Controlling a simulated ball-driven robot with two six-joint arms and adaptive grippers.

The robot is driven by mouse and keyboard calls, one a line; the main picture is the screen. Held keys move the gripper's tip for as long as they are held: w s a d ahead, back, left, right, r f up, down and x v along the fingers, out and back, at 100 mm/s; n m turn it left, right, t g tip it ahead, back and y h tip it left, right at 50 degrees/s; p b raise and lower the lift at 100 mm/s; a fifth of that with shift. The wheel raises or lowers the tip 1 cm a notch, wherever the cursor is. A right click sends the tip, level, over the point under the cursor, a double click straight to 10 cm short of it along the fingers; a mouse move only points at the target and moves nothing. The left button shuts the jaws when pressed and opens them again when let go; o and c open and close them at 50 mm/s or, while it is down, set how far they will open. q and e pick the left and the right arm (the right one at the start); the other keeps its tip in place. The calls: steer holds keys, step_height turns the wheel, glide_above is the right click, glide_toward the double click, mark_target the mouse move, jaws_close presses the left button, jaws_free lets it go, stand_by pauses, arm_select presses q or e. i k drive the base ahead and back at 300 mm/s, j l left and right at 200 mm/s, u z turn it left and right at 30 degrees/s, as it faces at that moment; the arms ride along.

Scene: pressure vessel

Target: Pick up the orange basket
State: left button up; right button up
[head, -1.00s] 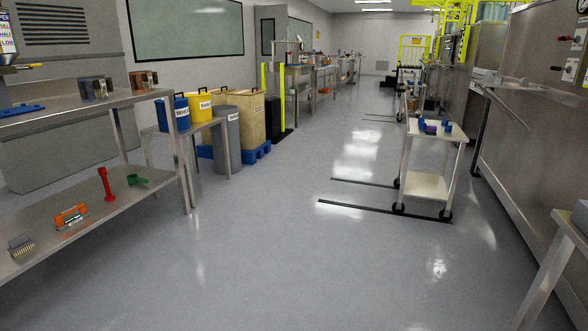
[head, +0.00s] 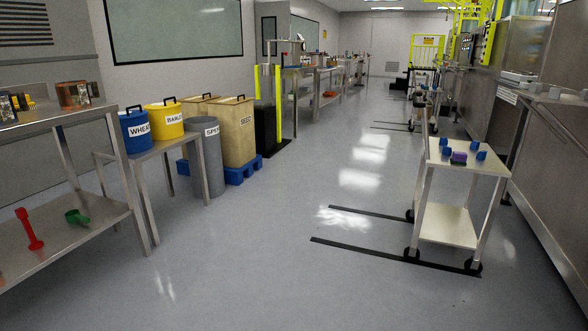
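A small orange object (head: 330,94), perhaps the orange basket, shows low by the far left-hand tables (head: 322,72). It is too small and distant for me to make out its shape. Neither of my grippers is in view.
At left stands a steel table whose lower shelf (head: 75,243) holds a red part (head: 29,230) and a green part (head: 76,217). Beyond are a blue bucket (head: 134,132), a yellow bucket (head: 165,122) and bins. A white cart (head: 458,190) stands at right. The middle floor is clear.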

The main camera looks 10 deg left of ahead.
mark_target(71, 94)
steer(key=i+j+u, duration=0.35)
steer(key=i, duration=0.45)
steer(key=i+u, duration=0.35)
steer(key=i, duration=0.45)
steer(key=i+l+u, duration=0.15)
steer(key=i+u, duration=0.2)
steer(key=i, duration=0.45)
